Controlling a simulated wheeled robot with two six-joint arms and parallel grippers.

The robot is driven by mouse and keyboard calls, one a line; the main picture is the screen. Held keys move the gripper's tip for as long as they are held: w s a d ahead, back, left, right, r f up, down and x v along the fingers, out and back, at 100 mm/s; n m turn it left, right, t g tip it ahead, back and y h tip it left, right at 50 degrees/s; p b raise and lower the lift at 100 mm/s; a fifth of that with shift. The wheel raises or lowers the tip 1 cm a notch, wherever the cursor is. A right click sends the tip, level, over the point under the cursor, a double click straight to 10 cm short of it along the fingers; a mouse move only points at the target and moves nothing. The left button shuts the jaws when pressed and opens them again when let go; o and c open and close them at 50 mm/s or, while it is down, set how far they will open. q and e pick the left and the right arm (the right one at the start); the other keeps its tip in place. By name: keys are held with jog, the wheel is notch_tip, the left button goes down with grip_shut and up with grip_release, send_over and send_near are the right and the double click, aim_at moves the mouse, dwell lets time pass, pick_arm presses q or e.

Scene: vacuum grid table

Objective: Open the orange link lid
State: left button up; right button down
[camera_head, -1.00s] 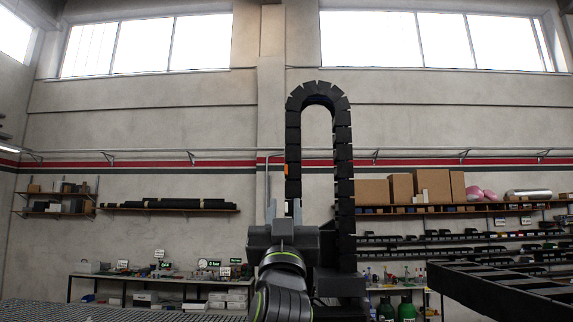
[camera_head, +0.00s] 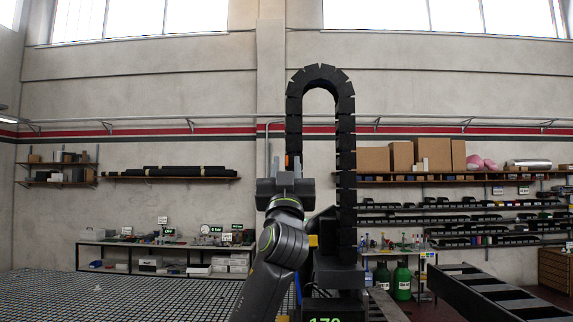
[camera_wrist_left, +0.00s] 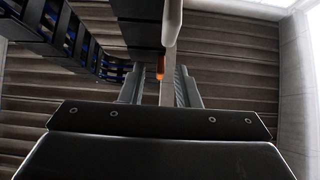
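A tall black cable chain (camera_head: 346,150) stands upright in an arch in the head view. The small orange link lid (camera_head: 286,161) is at its left leg, largely hidden by my gripper. In the left wrist view the orange lid (camera_wrist_left: 160,67) shows near the middle, beside a pale upright bar. My left gripper (camera_head: 286,163) is in front of the chain's left leg, its fingertips apart at about the lid's height. The left gripper (camera_wrist_left: 160,84) also shows its spread fingers in the wrist view. I cannot tell whether it touches the lid. The right gripper is not in view.
The perforated grid table (camera_head: 130,295) spreads at the lower left, mostly clear. A black slatted beam (camera_head: 490,295) juts in at the lower right. A workbench (camera_head: 160,257) and loaded shelves (camera_head: 440,182) stand by the back wall. Green bottles (camera_head: 402,280) stand at the right.

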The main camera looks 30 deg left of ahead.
pick_arm(q)
jog(key=shift+c, duration=0.4)
grip_shut()
